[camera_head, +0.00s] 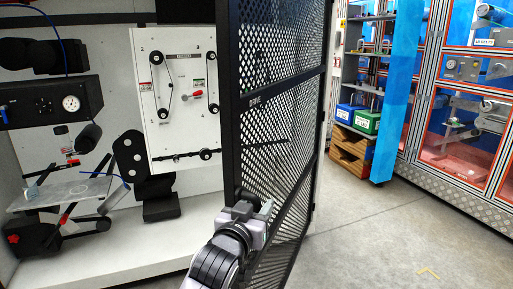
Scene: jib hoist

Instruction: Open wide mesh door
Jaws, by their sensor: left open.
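The black mesh door (283,110) stands swung out from the white cabinet, its perforated panel angled away to the right. A label that seems to read "DRIVE" is on its middle crossbar. My left gripper (262,209) is open at the lower part of the door's near edge, in front of the mesh. I cannot tell whether its fingers touch the door. My left arm comes up from the bottom and covers part of the door's lower frame. My right gripper is not in view.
The open cabinet (115,244) holds a white belt panel (179,98), a gauge box (52,103) and a small table (62,192). A shelf with blue and green bins (366,122) and orange-framed enclosures (462,110) stand behind. The grey floor (385,245) at right is clear.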

